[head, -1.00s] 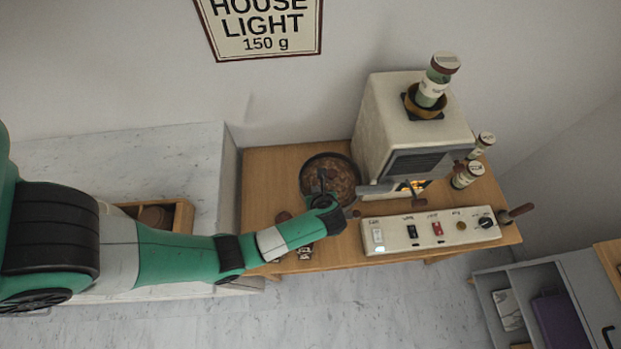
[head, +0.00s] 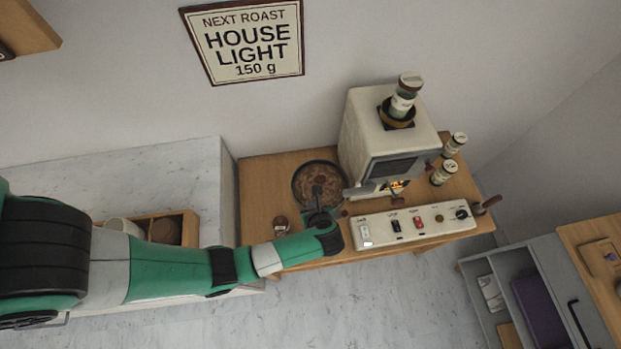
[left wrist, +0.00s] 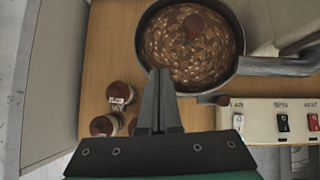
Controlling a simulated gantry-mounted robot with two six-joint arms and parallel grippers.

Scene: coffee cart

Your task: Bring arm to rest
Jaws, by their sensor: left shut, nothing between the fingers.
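My left arm comes in from the left in the head view. Its gripper (head: 318,214) is over the front of the wooden table, near the round dark tray of beans (head: 298,190). In the left wrist view the gripper (left wrist: 158,78) is shut and empty, its fingertips below the near rim of the tray (left wrist: 142,50) in the picture. Brown beans (left wrist: 175,55) fill the tray, with a dark red-brown round knob (left wrist: 197,25) above them. My right gripper is in neither current view.
A cream roaster (head: 360,130) with a jar (head: 403,98) on top stands right of the tray. A switch panel (head: 378,228) lies in front. Two jars (left wrist: 120,94) (left wrist: 104,125) stand left of the gripper. A grey shelf unit (head: 545,262) is at lower right.

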